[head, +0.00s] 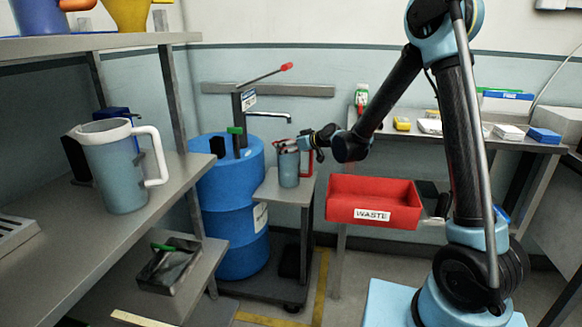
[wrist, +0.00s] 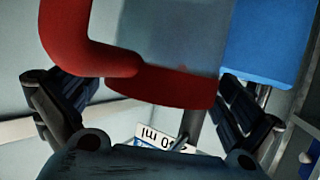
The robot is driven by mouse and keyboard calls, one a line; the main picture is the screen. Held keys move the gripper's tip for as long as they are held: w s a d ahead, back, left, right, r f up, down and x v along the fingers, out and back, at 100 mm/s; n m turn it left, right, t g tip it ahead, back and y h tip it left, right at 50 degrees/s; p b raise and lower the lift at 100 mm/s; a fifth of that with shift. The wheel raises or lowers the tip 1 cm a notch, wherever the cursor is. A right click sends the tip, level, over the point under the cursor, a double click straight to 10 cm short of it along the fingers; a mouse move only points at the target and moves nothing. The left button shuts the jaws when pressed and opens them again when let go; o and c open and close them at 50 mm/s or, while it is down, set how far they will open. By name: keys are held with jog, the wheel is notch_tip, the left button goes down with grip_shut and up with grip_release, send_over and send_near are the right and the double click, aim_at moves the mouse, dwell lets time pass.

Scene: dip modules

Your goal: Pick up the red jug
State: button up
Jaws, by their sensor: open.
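The red jug (head: 288,170) has a grey-blue, see-through body with a red rim and red handle. It stands upright on a small grey stand beside the blue barrel in the head view. My gripper (head: 287,146) is at the top of this jug, coming from the right. In the wrist view the jug's red rim (wrist: 180,88) and handle fill the upper middle. My gripper (wrist: 155,95) is open there, one finger on each side of the rim. Whether the fingers touch the jug cannot be told.
A white-handled jug (head: 118,170) stands on the left shelf. A blue barrel (head: 228,205) with a tap pipe (head: 270,114) is just behind the stand (head: 275,188). A red waste bin (head: 374,202) is to the right. A table (head: 500,138) with small boxes lies behind my arm.

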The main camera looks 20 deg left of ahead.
jog(key=shift+c, duration=0.6)
jog(key=c, duration=1.6)
jog(key=shift+o, duration=0.2)
jog(key=shift+r, duration=0.1)
